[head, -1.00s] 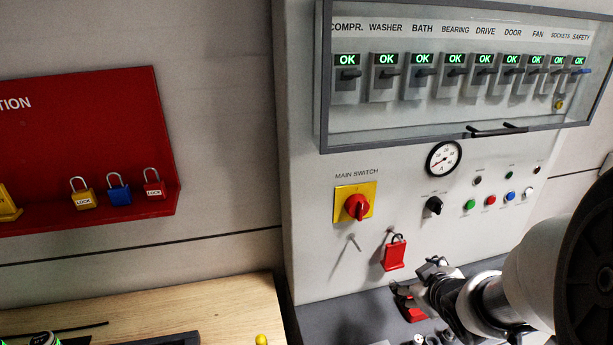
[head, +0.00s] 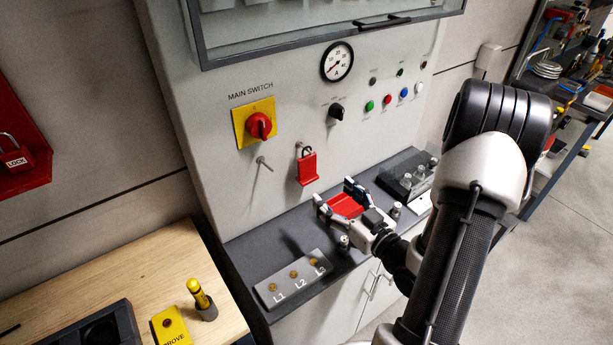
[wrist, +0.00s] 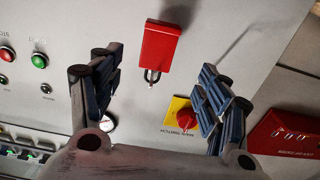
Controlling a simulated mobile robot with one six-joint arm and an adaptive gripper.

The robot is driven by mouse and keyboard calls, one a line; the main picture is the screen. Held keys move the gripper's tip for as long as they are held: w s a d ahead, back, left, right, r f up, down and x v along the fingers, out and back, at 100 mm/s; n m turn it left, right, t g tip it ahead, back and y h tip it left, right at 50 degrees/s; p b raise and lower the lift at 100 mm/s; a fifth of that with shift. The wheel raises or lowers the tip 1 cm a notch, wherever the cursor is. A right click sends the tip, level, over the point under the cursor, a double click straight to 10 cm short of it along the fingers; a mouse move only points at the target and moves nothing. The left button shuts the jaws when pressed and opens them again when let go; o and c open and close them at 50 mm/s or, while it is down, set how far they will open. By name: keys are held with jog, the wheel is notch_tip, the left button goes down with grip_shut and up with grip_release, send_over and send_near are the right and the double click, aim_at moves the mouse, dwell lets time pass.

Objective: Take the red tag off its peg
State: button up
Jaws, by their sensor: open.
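The red tag (head: 307,168) hangs by a dark shackle from a peg on the grey panel, below and right of the main switch (head: 259,125). In the wrist view, which is upside down, the tag (wrist: 160,46) shows ahead, framed between the fingers, its shackle pointing down the picture. My gripper (head: 334,192) is open and empty, in front of the panel, a little below and right of the tag, apart from it. Its spread fingers also show in the wrist view (wrist: 159,66). A red patch shows between the fingers in the head view; I cannot tell what it is.
A bare peg (head: 263,163) sticks out left of the tag. The dark counter (head: 245,251) below carries a plate marked L1, L2, L3 (head: 292,280) and a dark block (head: 406,175). A gauge (head: 337,62) and several buttons are higher up. A wooden table (head: 165,270) stands left.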

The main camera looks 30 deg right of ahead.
aim_at(308, 169)
jog(key=w, duration=0.6)
jog(key=shift+w+a, duration=0.25)
jog(key=shift+w+a+r+b, duration=0.1)
jog(key=shift+w+b, duration=0.25)
jog(key=shift+w, duration=1.15)
jog(key=shift+w+a+r+b, duration=0.1)
jog(key=shift+w+b, duration=0.2)
jog(key=shift+w, duration=1.15)
jog(key=c, duration=1.2)
jog(key=shift+r, duration=0.1)
